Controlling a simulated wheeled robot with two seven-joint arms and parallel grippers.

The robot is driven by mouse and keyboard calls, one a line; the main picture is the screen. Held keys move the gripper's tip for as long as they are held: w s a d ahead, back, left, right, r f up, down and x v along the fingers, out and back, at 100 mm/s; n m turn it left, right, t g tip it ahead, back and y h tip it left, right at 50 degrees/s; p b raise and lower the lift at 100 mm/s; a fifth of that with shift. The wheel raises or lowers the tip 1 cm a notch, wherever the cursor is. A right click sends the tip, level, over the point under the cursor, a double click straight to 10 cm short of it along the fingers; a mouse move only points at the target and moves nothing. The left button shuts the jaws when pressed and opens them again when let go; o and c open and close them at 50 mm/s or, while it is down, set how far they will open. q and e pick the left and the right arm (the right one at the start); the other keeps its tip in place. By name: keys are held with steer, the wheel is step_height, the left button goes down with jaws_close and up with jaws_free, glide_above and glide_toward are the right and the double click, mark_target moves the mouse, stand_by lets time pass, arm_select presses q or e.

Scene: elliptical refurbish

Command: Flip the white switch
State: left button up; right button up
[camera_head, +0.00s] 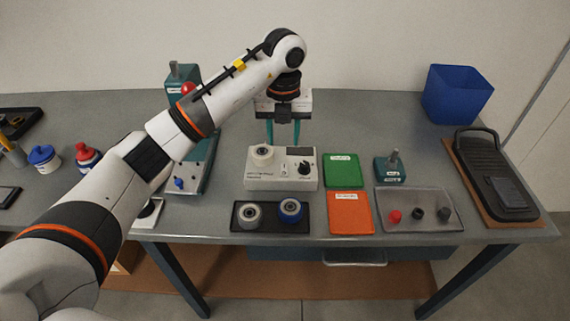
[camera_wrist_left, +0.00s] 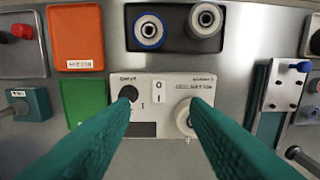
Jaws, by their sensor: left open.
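A white control box (camera_head: 281,181) sits on the workbench. In the left wrist view its face (camera_wrist_left: 162,80) carries a small white rocker switch (camera_wrist_left: 158,91) marked O and I. The switch lies between a black knob (camera_wrist_left: 129,91) and a white round dial (camera_wrist_left: 184,117), which a finger partly covers. My left gripper (camera_head: 283,136) is above the far side of the box, pointing down. Its two teal fingers are apart and empty; in the left wrist view (camera_wrist_left: 160,104) they straddle the switch's column in the picture. I see no contact. My right gripper is out of view.
A black tray with two rollers (camera_head: 270,230) lies in front of the box. Green (camera_head: 342,171) and orange (camera_head: 351,213) bins and a teal block (camera_head: 390,171) are to its right. A teal stand (camera_head: 184,79) is to its left. A blue bin (camera_head: 457,95) stands at the far right.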

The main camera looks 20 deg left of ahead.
mark_target(284, 174)
arm_select(q)
step_height(284, 174, down, 9)
steer(key=shift+f+p, duration=0.15)
steer(key=shift+p, duration=1.05)
steer(key=shift+d+f, duration=0.1)
steer(key=shift+f, duration=0.75)
steer(key=shift+c, duration=0.3)
